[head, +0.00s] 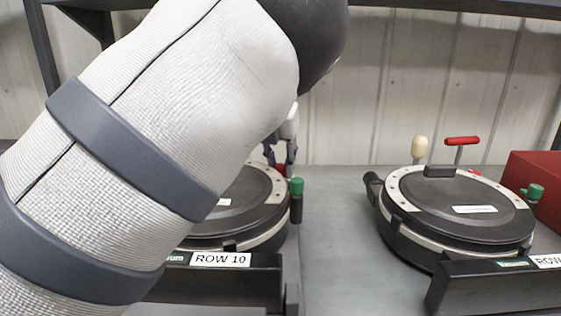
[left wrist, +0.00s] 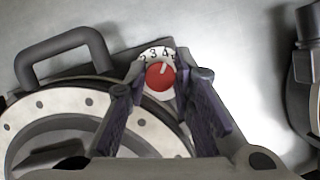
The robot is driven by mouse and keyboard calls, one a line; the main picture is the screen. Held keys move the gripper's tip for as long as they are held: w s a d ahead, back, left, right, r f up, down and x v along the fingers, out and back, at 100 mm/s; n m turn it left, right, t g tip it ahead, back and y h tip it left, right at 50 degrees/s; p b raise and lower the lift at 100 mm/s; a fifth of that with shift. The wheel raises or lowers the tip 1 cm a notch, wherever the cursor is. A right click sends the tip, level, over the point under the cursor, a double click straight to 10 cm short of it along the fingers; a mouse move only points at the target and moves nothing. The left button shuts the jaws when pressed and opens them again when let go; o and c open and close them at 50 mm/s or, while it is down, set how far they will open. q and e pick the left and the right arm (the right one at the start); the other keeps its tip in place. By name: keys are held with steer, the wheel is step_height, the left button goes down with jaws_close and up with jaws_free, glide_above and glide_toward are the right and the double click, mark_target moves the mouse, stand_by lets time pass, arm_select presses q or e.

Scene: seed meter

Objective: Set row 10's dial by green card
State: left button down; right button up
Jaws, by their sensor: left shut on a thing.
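Row 10's seed meter (head: 262,222) is a round black unit behind the ROW 10 label (head: 221,259), partly hidden by my left arm. Its red dial knob (left wrist: 160,77) shows in the left wrist view, with a white pointer line towards the 4 on a white scale (left wrist: 157,53). My left gripper (head: 281,158) reaches down behind the meter, and its fingers (left wrist: 163,90) are shut on the knob from both sides. A bit of red shows between the fingertips in the head view. I see no green card. My right gripper is not in view.
A green-topped post (head: 297,187) stands close at the right of row 10's meter. Another meter (head: 459,210) with a red T-handle (head: 462,141) sits to the right, beside a red box (head: 534,189). Grey bench (head: 335,215) between the meters is clear.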

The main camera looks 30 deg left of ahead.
arm_select(q)
steer(key=c, duration=1.4)
jaws_free()
steer(key=shift+o, duration=0.2)
steer(key=v, duration=1.2)
